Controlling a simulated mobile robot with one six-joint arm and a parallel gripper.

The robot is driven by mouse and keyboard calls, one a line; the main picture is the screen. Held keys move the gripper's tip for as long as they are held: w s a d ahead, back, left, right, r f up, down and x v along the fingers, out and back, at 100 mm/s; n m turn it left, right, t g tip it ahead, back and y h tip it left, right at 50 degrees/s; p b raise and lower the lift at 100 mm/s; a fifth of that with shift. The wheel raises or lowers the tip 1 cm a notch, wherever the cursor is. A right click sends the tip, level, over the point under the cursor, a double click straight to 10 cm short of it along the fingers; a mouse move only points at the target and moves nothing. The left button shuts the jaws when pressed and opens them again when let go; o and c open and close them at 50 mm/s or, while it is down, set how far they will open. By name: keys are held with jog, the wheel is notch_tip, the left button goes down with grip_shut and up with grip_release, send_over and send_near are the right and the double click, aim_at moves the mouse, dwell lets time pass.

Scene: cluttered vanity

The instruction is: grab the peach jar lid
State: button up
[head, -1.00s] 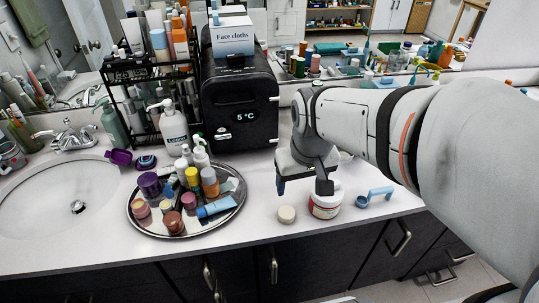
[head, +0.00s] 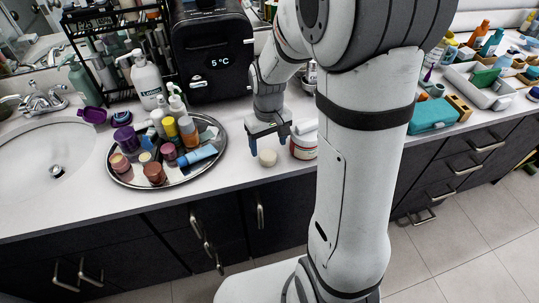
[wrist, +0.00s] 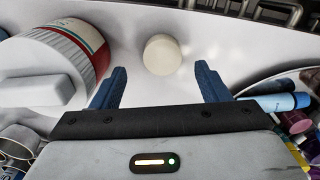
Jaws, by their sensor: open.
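The peach jar lid (head: 267,157) is a small, pale cream-peach disc on the white counter, between the round tray and a white jar. In the wrist view the lid (wrist: 161,54) lies just beyond the fingertips, centred between them. My gripper (head: 268,145) is above the counter at the lid, with its blue fingers apart, one on each side as seen from the head. In the wrist view my gripper (wrist: 160,75) has nothing between its fingers. I cannot tell the exact height of the fingertips above the counter.
The white jar with a red label (head: 304,142) stands close right of the lid. The round metal tray (head: 222,158) with several bottles and small jars is to the left. A black mini fridge (head: 213,60) stands behind. The counter's front edge is close to the lid.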

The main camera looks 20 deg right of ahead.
aim_at(268, 155)
jog(key=f, duration=0.2)
jog(key=shift+s+a+f, duration=0.15)
jog(key=shift+s+f, duration=0.15)
jog(key=shift+w+f, duration=0.1)
jog(key=shift+f, duration=0.35)
jog(key=c, duration=1.1)
